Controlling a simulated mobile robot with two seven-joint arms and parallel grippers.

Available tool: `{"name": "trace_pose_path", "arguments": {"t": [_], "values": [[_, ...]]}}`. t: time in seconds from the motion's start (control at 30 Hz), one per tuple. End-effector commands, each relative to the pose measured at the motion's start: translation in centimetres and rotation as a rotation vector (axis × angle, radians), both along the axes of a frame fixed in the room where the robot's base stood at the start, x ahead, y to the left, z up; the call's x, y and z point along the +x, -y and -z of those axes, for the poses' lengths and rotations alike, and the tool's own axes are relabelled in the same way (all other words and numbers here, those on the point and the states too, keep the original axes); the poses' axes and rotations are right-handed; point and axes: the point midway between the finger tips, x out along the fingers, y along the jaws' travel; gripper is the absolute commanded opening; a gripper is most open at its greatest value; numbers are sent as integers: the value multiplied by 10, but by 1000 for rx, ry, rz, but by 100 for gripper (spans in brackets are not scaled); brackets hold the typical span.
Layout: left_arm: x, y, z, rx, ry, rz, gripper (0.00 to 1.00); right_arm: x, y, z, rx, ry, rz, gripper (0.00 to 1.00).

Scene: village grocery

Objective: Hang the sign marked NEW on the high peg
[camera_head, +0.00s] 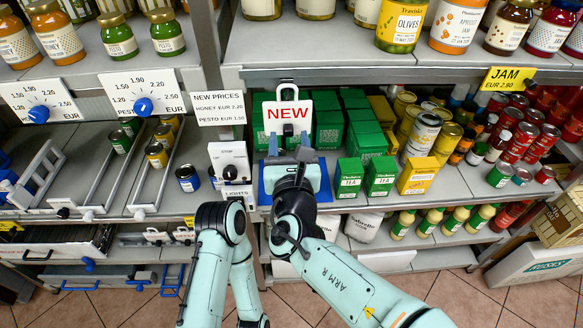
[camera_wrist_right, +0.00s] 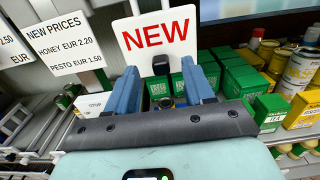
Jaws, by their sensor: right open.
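The white sign marked NEW (camera_head: 288,120) in red is upright in front of the green boxes, below the upper shelf edge. A loop at its top reaches a small dark peg (camera_head: 287,84) at that edge and appears to hang on it. My right gripper (camera_head: 290,153) is just below and in front of the sign. In the right wrist view the sign (camera_wrist_right: 160,36) is just beyond the open blue fingers (camera_wrist_right: 163,85), with a black knob (camera_wrist_right: 160,64) at its lower edge between them. Nothing is gripped. My left gripper is out of view; part of its arm shows.
Green TEA boxes (camera_head: 365,178) and a yellow box (camera_head: 418,176) stand close right. A yellow JAM sign (camera_head: 508,79) and many cans are farther right.

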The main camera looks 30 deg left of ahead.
Motion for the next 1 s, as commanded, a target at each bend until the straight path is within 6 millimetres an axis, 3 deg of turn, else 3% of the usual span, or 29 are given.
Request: {"name": "trace_pose_path", "arguments": {"t": [0.3, 0.5, 0.87, 1.0], "values": [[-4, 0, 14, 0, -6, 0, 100, -62, 38, 0, 2, 2, -2, 52], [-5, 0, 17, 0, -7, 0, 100, -89, 55, -1, 2, 2, -1, 52], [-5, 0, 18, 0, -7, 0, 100, -99, 61, 0, 0, 0, 1, 52], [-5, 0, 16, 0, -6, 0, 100, -88, 66, 25, -9, -86, 26, 52]]}}
